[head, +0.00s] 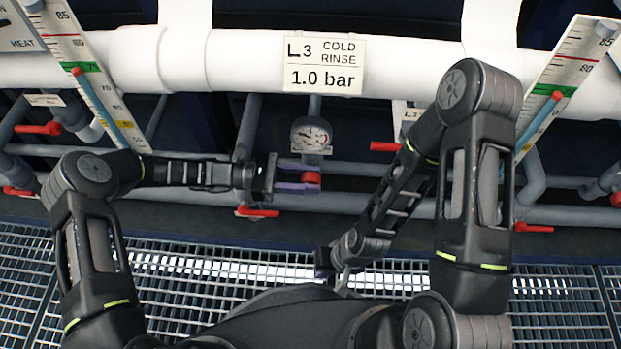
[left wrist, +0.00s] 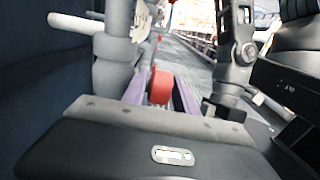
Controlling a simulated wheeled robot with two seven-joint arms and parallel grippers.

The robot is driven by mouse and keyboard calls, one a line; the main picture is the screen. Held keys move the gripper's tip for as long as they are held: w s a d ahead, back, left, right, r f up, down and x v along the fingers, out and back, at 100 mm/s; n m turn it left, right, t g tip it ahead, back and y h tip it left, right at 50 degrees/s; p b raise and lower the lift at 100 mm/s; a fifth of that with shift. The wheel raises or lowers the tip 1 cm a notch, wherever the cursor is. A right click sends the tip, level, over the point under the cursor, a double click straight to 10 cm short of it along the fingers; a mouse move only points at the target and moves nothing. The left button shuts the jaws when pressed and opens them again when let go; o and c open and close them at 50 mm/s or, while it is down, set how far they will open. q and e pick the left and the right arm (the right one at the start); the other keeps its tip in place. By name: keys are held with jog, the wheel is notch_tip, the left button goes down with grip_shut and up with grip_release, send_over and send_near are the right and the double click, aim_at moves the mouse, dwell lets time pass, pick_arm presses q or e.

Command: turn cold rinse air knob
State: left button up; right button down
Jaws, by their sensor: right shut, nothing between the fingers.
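The cold rinse air knob (head: 312,179) is a small red knob on the pipework just below a round gauge (head: 311,135), under the "L3 COLD RINSE 1.0 bar" sign (head: 324,65). My left gripper (head: 298,177) reaches it from the left, with one purple finger above and one below. In the left wrist view the red knob (left wrist: 160,87) sits between the two purple fingers (left wrist: 160,95); whether they press on it I cannot tell. My right gripper (head: 326,262) is low, over the grating, shut and empty, well below the knob.
Red-handled valves stand nearby, one (head: 257,212) below my left gripper and one (head: 386,146) right of the gauge. Grey pipes (head: 390,205) run across behind. A thick white pipe (head: 420,65) crosses above. Metal grating (head: 190,270) lies below.

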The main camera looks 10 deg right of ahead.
pick_arm(q)
jog(key=shift+d, duration=0.3)
grip_shut()
dwell(0.3)
